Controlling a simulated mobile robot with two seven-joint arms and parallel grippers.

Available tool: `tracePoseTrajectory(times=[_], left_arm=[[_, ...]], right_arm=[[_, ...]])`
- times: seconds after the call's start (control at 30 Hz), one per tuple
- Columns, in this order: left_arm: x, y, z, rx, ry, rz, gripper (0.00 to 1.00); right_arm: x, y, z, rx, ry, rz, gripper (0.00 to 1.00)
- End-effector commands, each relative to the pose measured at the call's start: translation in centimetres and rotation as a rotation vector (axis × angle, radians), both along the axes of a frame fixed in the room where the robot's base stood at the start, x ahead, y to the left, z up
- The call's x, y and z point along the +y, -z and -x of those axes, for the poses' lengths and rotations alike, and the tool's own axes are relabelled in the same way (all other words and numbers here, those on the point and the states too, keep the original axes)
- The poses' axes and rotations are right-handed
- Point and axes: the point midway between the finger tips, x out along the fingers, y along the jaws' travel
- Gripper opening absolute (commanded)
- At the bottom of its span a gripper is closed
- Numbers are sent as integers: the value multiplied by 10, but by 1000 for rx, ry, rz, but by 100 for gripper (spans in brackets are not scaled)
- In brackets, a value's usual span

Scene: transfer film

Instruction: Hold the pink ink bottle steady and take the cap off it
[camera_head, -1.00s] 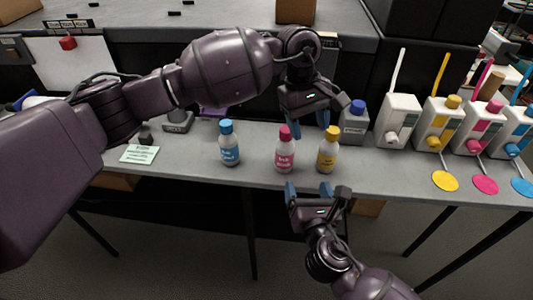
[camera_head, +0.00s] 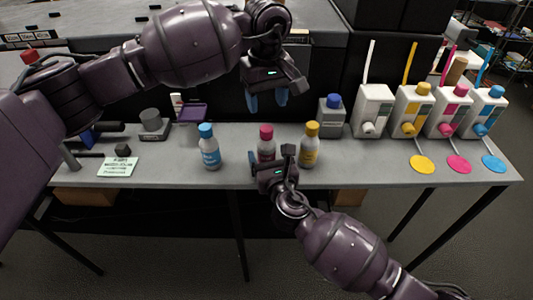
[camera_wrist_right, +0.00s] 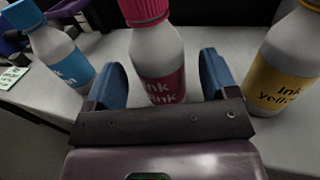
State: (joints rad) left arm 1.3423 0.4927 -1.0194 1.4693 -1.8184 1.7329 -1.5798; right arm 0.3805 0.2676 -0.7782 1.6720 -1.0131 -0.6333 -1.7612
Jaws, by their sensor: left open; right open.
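The pink ink bottle (camera_head: 266,146) stands upright on the grey table with its pink-red cap (camera_head: 266,131) on. In the right wrist view the bottle (camera_wrist_right: 158,62) stands between and just beyond the blue fingers of my open right gripper (camera_wrist_right: 165,78); I cannot tell whether either finger touches it. In the head view my right gripper (camera_head: 271,165) is in front of the bottle and hides its lower part. My left gripper (camera_head: 267,101) is open and empty, fingers pointing down, above and behind the cap.
The blue ink bottle (camera_head: 209,150) stands to the left and the yellow ink bottle (camera_head: 310,146) close on the right. A grey bottle with a blue cap (camera_head: 331,116) is behind right. White ink tanks (camera_head: 373,109) line the right side. A green note (camera_head: 118,167) lies at left.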

Motion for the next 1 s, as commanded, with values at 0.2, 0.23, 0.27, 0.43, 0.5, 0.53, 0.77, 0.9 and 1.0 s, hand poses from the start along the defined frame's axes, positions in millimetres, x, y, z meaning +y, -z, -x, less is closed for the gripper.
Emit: tracePoseTrajectory(times=[0.2,0.23,0.27,0.43,0.5,0.53,0.77,0.9,1.0], left_arm=[[0,0,0,0,0,0,58],[0,0,0,0,0,0,58],[0,0,0,0,0,0,58],[0,0,0,1,0,0,58],[0,0,0,1,0,0,58],[0,0,0,1,0,0,58],[0,0,0,1,0,0,58],[0,0,0,1,0,0,58],[0,0,0,1,0,0,58]], right_arm=[[5,0,-17,-1,0,0,79],[5,0,-18,0,0,0,79],[5,0,-19,0,0,0,79],[5,0,-20,1,0,-1,79],[5,0,-20,0,0,-1,79],[5,0,-20,0,0,-1,79],[5,0,-20,0,0,-1,48],[5,0,-20,0,0,-1,27],[5,0,-20,0,0,-1,12]])
